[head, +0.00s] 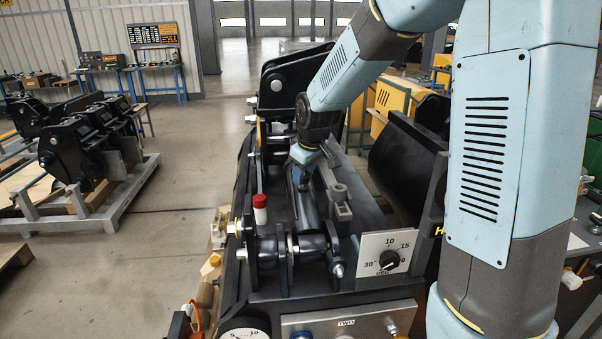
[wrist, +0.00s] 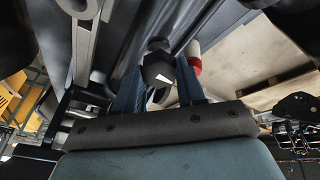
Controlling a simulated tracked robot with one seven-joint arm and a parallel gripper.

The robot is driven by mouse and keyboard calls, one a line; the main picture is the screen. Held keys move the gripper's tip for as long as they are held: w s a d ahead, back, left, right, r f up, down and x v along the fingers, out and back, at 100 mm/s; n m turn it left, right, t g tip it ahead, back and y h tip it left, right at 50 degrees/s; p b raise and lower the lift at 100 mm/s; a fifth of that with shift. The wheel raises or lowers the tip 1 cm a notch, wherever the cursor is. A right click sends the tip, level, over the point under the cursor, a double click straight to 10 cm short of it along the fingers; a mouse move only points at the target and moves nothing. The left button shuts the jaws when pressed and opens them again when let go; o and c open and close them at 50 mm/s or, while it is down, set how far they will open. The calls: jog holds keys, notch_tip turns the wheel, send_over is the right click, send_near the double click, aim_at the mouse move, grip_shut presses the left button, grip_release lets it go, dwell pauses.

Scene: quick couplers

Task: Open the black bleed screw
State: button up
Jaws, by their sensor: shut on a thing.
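The black bleed screw (wrist: 158,68) shows in the wrist view as a dark six-sided head with a bright glint on its face. My gripper (wrist: 160,84) has its two blue fingers on either side of this head and is shut on it. In the head view my gripper (head: 304,178) points down over the black coupler (head: 310,220), above its cylinder. The screw cannot be made out there. How far the screw is turned cannot be told.
A red-and-white cap or bottle (head: 260,208) stands left of my gripper; it also shows close behind the fingers in the wrist view (wrist: 194,57). A grey bar (head: 337,195) lies just right of my gripper. A dial plate (head: 372,245) and a gauge (head: 243,331) are in front.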

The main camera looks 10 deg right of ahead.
jog(key=shift+n, duration=0.4)
jog(key=o, duration=1)
jog(key=shift+o, duration=0.2)
jog(key=shift+r, duration=0.1)
jog(key=v, duration=1.3)
jog(key=shift+r, duration=0.25)
jog(key=shift+s+d, duration=0.15)
